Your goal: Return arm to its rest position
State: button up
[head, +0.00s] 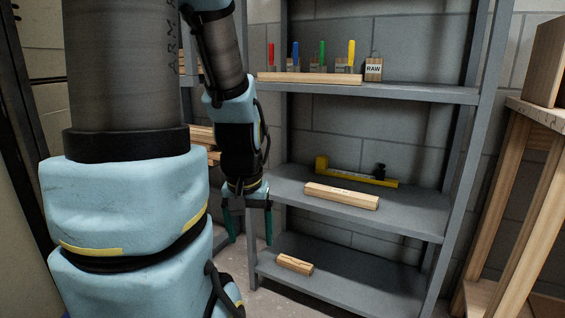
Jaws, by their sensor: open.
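My gripper (248,226) hangs at the end of my arm, left of the middle of the head view, with its fingers pointing down. Its two dark green fingers are spread apart with nothing between them. It is in front of the left side of a grey metal shelf unit (400,217). My large blue and grey arm links fill the left of the view and hide part of the scene behind them.
Battens lie on the top shelf (310,78), middle shelf (342,195) and bottom shelf (295,264). A yellow tool (345,174) lies behind the middle one. Coloured upright pieces and a RAW tag (374,69) stand on top. A wooden bench (535,110) is at right.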

notch_tip(320, 180, up, 31)
jog(key=p, duration=2.9)
jog(key=shift+p, duration=0.4)
